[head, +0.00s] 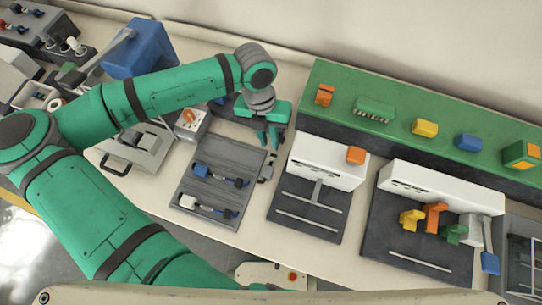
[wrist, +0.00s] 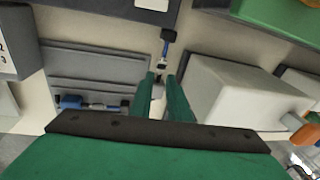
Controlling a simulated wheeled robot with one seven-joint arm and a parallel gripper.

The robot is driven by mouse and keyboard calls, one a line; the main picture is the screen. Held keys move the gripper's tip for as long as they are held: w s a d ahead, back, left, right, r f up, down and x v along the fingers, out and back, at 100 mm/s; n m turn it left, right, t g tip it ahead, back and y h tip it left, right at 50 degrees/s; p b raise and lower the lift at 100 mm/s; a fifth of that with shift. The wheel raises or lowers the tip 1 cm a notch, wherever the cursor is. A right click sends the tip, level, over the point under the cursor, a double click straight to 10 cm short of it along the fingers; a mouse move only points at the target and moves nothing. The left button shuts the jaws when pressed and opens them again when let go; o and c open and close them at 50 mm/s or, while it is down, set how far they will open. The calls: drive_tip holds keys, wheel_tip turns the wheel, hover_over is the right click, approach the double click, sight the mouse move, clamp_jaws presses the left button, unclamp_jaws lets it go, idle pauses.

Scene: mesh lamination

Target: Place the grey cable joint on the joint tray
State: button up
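The joint tray (head: 182,185) is a dark grey plate left of and nearer than my gripper; its back part shows bare in the wrist view (wrist: 95,65). A small grey piece (head: 266,172), apparently the grey cable joint, is by the tray's right edge. In the wrist view a joint with a dark end and blue cable (wrist: 165,46) runs beyond my fingertips. My gripper (head: 269,143) points down with its fingers apart; a grey part shows between them, and contact is unclear.
A white block (head: 318,160) with an orange piece on top stands close to the right of my gripper. A green-topped shelf (head: 395,90) with coloured parts runs along the back right. A box with an orange knob (head: 190,122) stands behind the tray. A second white block (head: 430,190) stands farther right.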

sight(273, 156)
drive_tip(key=shift+s+d+f, duration=0.15)
drive_tip(key=shift+s+f, duration=0.05)
drive_tip(key=shift+f, duration=1.05)
drive_tip(key=shift+s+d+f, duration=0.15)
drive_tip(key=shift+d+f, duration=0.05)
drive_tip(key=shift+f, duration=1)
drive_tip(key=shift+s+d+f, duration=0.15)
drive_tip(key=shift+s+f, duration=0.05)
drive_tip(key=shift+f, duration=1.05)
clamp_jaws()
